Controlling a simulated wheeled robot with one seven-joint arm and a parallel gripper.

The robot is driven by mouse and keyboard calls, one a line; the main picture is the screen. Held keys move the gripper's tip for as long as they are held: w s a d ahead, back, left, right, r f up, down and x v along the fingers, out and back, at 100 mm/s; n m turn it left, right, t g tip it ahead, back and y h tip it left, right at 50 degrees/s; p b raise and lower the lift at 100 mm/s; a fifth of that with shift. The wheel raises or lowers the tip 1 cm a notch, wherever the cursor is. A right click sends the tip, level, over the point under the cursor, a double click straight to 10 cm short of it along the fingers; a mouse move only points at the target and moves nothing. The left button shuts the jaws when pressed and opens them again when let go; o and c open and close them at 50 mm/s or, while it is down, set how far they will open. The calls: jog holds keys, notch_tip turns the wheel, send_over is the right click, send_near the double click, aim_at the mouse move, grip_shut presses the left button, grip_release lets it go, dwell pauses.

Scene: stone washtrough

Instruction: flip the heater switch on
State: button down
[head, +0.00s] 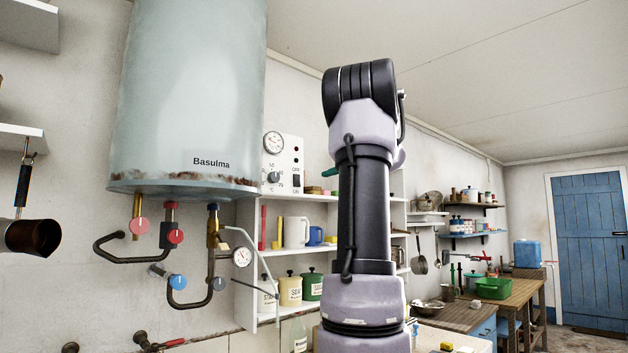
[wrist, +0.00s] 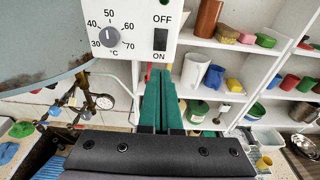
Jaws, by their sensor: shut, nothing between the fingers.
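The heater is a pale, rust-edged tank (head: 190,100) on the wall. Its white control panel (head: 283,150) carries a gauge, a dial and a switch. In the wrist view the dark switch (wrist: 160,39) sits on the panel (wrist: 130,15), with OFF printed above it and ON below. The dial (wrist: 110,38) is left of it. My gripper (wrist: 162,78) is shut and empty; its green fingertips show just below the ON label at the panel's lower edge. Whether they touch the panel is unclear. In the head view my arm hides most of the gripper; a green part (head: 330,172) shows beside it.
White shelves (head: 277,250) with jugs and canisters stand below and right of the panel. Pipes and valves (head: 170,237) hang under the tank. A workbench (head: 510,292) and blue door (head: 592,245) are farther right.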

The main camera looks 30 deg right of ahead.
aim_at(298, 184)
jog(key=w, duration=0.4)
jog(key=w+a+f, duration=0.1)
jog(key=w, duration=0.4)
jog(key=w+a, duration=0.1)
jog(key=w, duration=0.3)
jog(key=shift+w+f, duration=0.15)
jog(key=shift+f, duration=0.2)
